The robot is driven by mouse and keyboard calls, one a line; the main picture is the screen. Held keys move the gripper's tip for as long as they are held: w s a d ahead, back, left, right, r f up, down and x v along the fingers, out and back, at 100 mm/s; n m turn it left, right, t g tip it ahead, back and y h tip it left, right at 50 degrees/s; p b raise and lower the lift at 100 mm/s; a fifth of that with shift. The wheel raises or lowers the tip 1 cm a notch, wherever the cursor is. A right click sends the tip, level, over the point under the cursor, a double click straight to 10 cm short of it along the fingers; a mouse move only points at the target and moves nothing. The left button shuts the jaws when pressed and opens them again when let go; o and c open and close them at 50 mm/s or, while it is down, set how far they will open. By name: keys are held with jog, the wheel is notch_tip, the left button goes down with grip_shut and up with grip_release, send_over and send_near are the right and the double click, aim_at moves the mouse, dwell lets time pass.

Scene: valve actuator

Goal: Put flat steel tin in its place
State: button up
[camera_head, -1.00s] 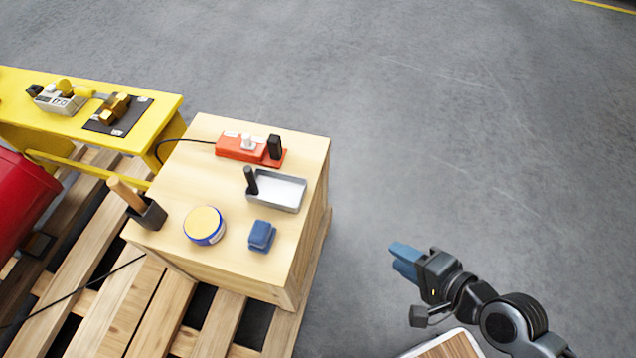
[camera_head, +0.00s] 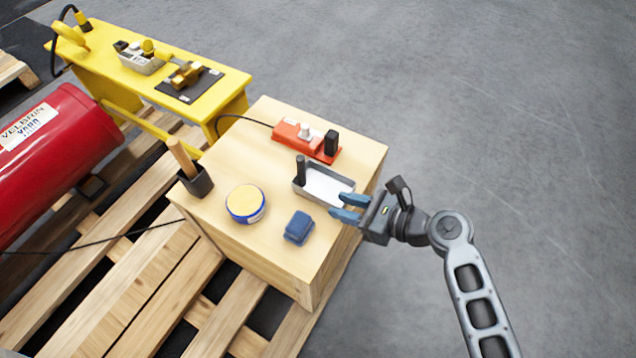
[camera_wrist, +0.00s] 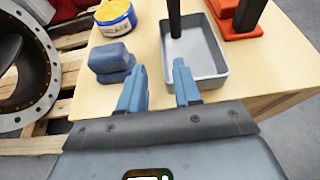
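A shallow rectangular grey steel tin (camera_head: 312,196) stands open on the right part of the wooden crate top, with a black upright piece at its left end. It is also in the wrist view (camera_wrist: 212,83), right of centre. My gripper (camera_head: 345,208) has blue fingers and is at the crate's right edge, close to the tin's near right corner in the head view. In the wrist view my gripper (camera_wrist: 159,68) is open with nothing between its fingers. The right finger overlaps the tin's near left corner; I cannot tell whether it touches.
On the wooden crate (camera_head: 268,262) are a blue block (camera_head: 299,228), a round blue-and-yellow can (camera_head: 246,203), a black holder (camera_head: 196,182) with a wooden handle, and a red power strip (camera_head: 306,140). A yellow bench (camera_head: 150,85) and red cylinder (camera_head: 60,140) stand left. Floor at right is clear.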

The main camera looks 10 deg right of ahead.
aim_at(321, 184)
jog(key=shift+b+x, duration=0.75)
jog(key=shift+x, duration=2.6)
jog(key=shift+w+d, duration=0.15)
jog(key=shift+c, duration=0.2)
grip_shut()
